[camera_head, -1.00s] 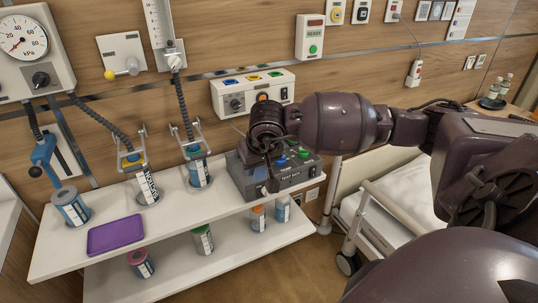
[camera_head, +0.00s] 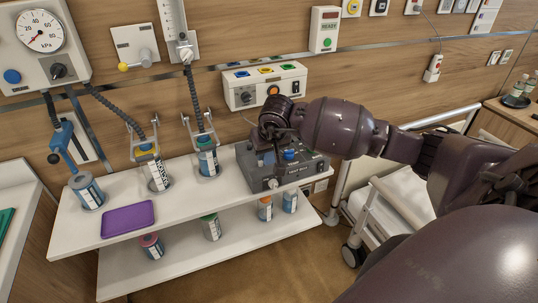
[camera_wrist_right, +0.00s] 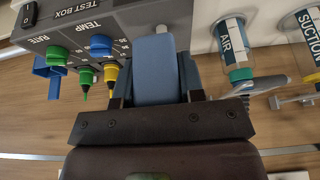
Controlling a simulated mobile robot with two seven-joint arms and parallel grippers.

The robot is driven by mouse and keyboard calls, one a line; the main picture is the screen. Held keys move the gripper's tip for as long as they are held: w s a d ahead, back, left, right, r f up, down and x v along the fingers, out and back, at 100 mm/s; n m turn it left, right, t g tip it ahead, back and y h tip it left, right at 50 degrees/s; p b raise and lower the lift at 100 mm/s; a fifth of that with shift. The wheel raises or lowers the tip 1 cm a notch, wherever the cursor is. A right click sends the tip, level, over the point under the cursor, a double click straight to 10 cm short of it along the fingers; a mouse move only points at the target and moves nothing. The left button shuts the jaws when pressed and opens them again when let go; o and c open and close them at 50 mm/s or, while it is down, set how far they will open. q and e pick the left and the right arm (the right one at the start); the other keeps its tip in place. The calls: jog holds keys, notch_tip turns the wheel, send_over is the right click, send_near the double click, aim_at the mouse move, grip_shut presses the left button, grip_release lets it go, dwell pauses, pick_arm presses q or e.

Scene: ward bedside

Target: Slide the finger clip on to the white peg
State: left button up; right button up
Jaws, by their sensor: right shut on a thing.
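My right gripper (camera_wrist_right: 157,98) is shut on the blue finger clip (camera_wrist_right: 155,72), which shows between its dark fingers in the right wrist view. My left gripper is not in view.
The test box has blue (camera_wrist_right: 101,45) and green (camera_wrist_right: 56,54) knobs beside the clip. The air jar (camera_wrist_right: 236,55) stands to the right in the wrist view. A purple tray (camera_head: 127,219) and jars share the white shelf (camera_head: 185,210). A bed (camera_head: 400,190) is at right.

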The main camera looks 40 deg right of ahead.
jog(key=shift+w+d+f+b, duration=0.2)
jog(key=shift+w+b, duration=0.15)
jog(key=shift+w, duration=0.65)
jog(key=shift+w+d+f+b, duration=0.1)
jog(key=shift+w+d+b, duration=0.25)
jog(key=shift+w, duration=0.6)
jog(key=shift+w+d+f+b, duration=0.15)
jog(key=shift+w+b, duration=0.25)
jog(key=shift+w, duration=0.6)
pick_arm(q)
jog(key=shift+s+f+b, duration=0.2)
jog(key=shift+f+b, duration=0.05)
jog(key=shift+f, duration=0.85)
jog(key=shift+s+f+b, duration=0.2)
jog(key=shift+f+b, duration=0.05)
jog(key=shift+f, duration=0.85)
pick_arm(e)
jog(key=shift+f, duration=0.65)
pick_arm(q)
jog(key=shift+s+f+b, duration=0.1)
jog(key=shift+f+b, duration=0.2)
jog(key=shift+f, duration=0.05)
pick_arm(e)
jog(key=shift+f, duration=0.2)
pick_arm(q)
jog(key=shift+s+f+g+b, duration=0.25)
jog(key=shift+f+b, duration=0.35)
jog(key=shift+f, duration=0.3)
